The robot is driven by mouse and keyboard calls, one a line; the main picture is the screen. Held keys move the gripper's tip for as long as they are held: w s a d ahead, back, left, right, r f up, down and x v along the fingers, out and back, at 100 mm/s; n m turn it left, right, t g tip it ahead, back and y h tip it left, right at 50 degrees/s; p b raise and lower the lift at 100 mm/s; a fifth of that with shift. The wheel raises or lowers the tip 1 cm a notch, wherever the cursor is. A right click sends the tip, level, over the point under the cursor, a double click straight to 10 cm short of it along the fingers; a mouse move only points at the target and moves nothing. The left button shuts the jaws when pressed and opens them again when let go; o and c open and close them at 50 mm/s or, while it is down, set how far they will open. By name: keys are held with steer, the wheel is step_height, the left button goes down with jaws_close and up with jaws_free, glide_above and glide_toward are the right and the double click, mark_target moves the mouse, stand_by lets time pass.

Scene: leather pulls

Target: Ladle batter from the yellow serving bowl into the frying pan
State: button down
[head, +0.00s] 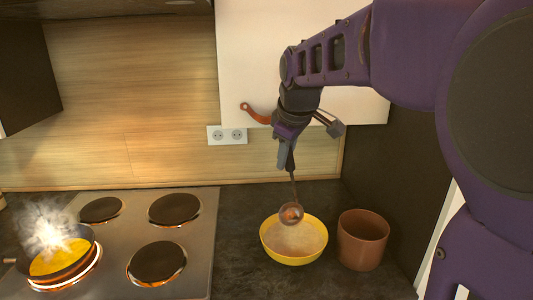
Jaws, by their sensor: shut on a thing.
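My gripper (286,153) is above the counter and shut on the upper end of a ladle (293,190), which hangs down from it. The ladle's round cup (291,213) is over the far part of the yellow serving bowl (268,250). I cannot tell whether the cup touches the batter (299,240), which is pale and fills the bowl. The frying pan (88,262) is on the front left burner, partly cut off by the picture's left side. It holds a yellow layer, and white steam rises from it.
A brown pot (363,238) stands just right of the bowl. The stovetop (207,240) has several dark burners with glowing rims. A white cabinet (250,60) with a leather pull (255,114) is behind my arm. Dark counter (238,270) is bare between stove and bowl.

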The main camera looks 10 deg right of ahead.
steer(key=b, duration=0.6)
glide_above(294, 204)
steer(key=s+a, duration=0.3)
steer(key=shift+s+a+f, duration=0.1)
steer(key=shift+f, duration=2.2)
steer(key=shift+s+a+f, duration=0.1)
steer(key=shift+f, duration=2.2)
steer(key=shift+d+r, duration=0.1)
steer(key=shift+w+d+g+y+p, duration=0.85)
steer(key=shift+w+d+p, duration=0.45)
steer(key=shift+p, duration=2)
steer(key=shift+w+d+m+g, duration=0.25)
steer(key=shift+w+m, duration=0.05)
steer(key=shift+w, duration=0.15)
steer(key=w+d+r+g+y, duration=0.2)
steer(key=w+d+r, duration=0.1)
steer(key=r, duration=0.3)
steer(key=shift+w+r+m, duration=0.15)
steer(key=shift+r+m, duration=0.15)
